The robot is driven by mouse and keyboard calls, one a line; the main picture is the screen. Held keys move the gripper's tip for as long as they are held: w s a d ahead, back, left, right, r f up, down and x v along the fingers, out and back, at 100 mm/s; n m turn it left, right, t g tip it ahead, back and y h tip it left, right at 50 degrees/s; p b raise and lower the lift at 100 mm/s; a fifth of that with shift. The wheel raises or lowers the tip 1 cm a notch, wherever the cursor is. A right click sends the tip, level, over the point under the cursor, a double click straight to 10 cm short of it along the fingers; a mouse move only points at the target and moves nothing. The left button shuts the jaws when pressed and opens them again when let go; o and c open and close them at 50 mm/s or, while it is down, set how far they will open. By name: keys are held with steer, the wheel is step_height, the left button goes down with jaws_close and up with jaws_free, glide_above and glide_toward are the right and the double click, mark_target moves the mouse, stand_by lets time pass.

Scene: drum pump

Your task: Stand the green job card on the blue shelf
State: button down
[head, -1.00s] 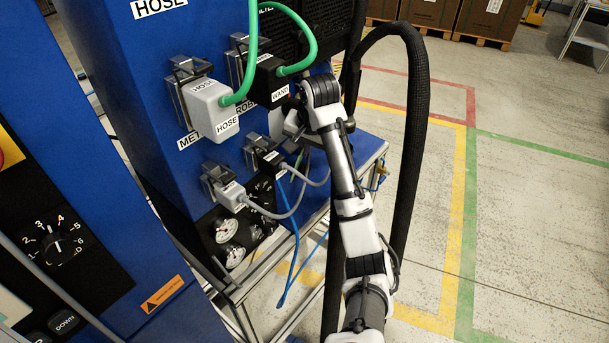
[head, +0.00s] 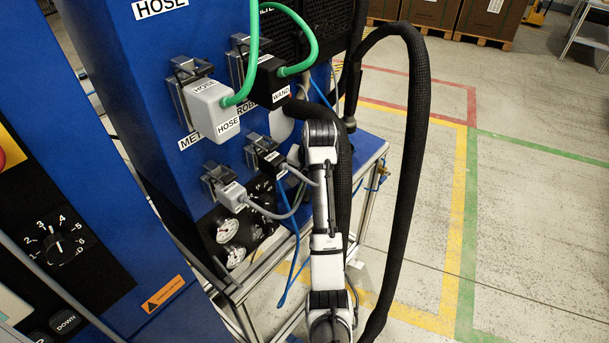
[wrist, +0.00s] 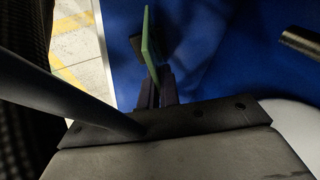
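In the wrist view the green job card (wrist: 152,48) shows nearly edge-on as a thin upright strip. The dark fingers of my gripper (wrist: 157,88) are closed about its lower end as pictured. A blue surface (wrist: 220,55), apparently the blue shelf, fills the background behind the card; I cannot tell whether the card touches it. In the head view the blue shelf (head: 370,150) shows at the right of the blue cabinet, partly behind my arm. The gripper and card are hidden there by my arm and the connectors.
A grey HOSE plug (head: 215,108), a black WAND plug (head: 270,82) and smaller cable plugs (head: 232,195) stick out of the cabinet close to my arm. A thick black hose (head: 415,150) loops at the right. A metal rod end (wrist: 300,40) shows at the wrist view's right.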

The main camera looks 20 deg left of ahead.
steer(key=shift+f, duration=0.1)
steer(key=c, duration=1.6)
jaws_free()
steer(key=shift+v, duration=6.15)
